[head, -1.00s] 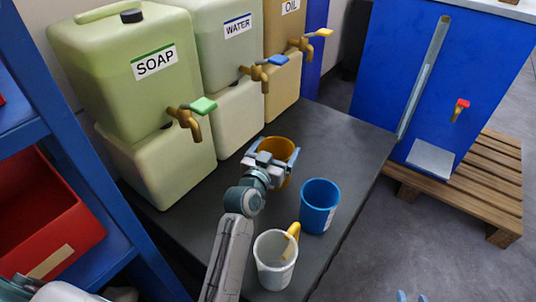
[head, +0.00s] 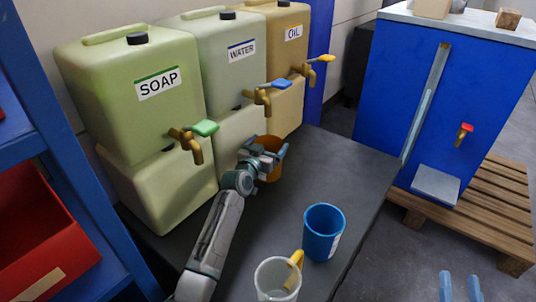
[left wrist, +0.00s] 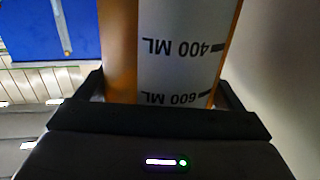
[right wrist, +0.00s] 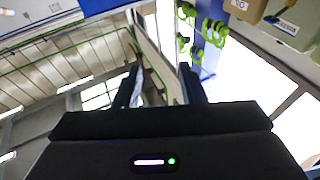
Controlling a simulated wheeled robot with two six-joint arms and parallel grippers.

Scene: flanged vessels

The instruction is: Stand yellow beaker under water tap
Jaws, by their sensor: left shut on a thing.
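The yellow beaker (head: 271,143), orange-yellow in the head view, is upright below the water tap (head: 263,96) with the blue handle. My left gripper (head: 268,158) is shut on its side and hides part of it. In the left wrist view the beaker (left wrist: 122,50) fills the space between the fingers, with its white scale showing 400 ML and 600 ML. I cannot tell whether its base touches the table. My right gripper (head: 460,287) is open and empty at the bottom right of the head view; its fingers are apart in the right wrist view (right wrist: 158,85).
The dark table (head: 345,170) has free room at the middle right. A blue beaker (head: 323,238) and a white beaker with a yellow handle (head: 268,280) stand near its front. The soap tap (head: 190,140) and oil tap (head: 312,70) flank the water tap. A blue cabinet (head: 430,110) stands right.

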